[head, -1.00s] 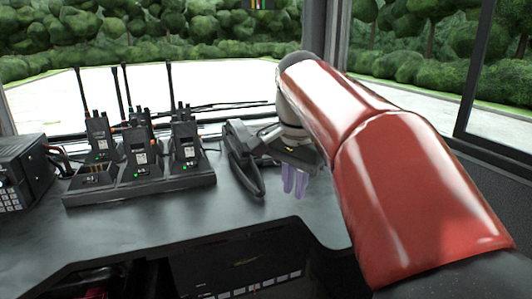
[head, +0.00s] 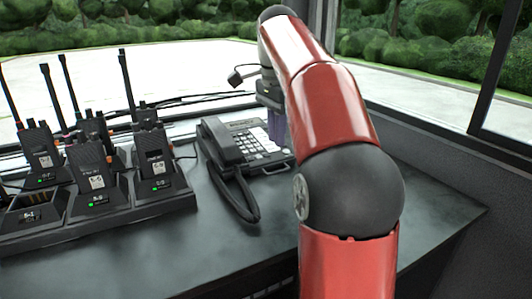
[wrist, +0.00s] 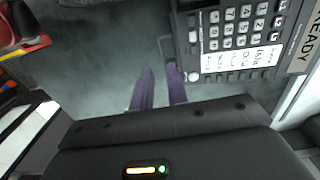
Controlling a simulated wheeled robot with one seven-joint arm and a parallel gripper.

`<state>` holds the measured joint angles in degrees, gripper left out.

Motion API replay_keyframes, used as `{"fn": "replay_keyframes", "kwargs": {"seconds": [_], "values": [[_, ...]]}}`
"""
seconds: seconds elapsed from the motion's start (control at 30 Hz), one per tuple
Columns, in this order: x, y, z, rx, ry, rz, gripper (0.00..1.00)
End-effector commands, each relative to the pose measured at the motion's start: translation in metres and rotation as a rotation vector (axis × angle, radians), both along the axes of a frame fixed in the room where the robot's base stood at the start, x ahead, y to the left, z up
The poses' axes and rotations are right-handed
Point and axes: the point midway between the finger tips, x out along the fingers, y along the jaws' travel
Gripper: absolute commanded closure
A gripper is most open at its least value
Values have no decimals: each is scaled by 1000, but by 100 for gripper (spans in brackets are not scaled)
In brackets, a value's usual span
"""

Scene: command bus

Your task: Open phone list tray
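The desk phone (head: 266,138) sits on the counter with its black handset on its left side. In the wrist view its keypad side (wrist: 232,40) fills the upper right. A thin dark loop handle of the phone list tray (wrist: 162,48) sticks out from the phone's edge; it also shows at the phone's front in the head view (head: 270,168). My gripper (wrist: 160,68) has its two purple fingers apart with a narrow gap. The fingertips are close to the handle; I cannot tell if they touch it. In the head view my arm partly hides the gripper (head: 276,128) at the phone's right side.
Several radios in charger docks (head: 95,190) stand left of the phone. The coiled handset cord (head: 240,200) hangs in front of it. The counter (head: 185,250) in front is clear. Windows and a sill lie behind.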

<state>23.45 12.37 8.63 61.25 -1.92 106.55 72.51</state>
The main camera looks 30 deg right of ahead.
Motion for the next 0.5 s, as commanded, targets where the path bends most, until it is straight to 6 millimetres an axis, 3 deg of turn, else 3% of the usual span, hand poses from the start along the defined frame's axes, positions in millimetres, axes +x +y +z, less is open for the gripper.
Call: {"fn": "replay_keyframes", "kwargs": {"seconds": [0.5], "values": [[-1, 0, -69, 0, 1, 0, 84]]}}
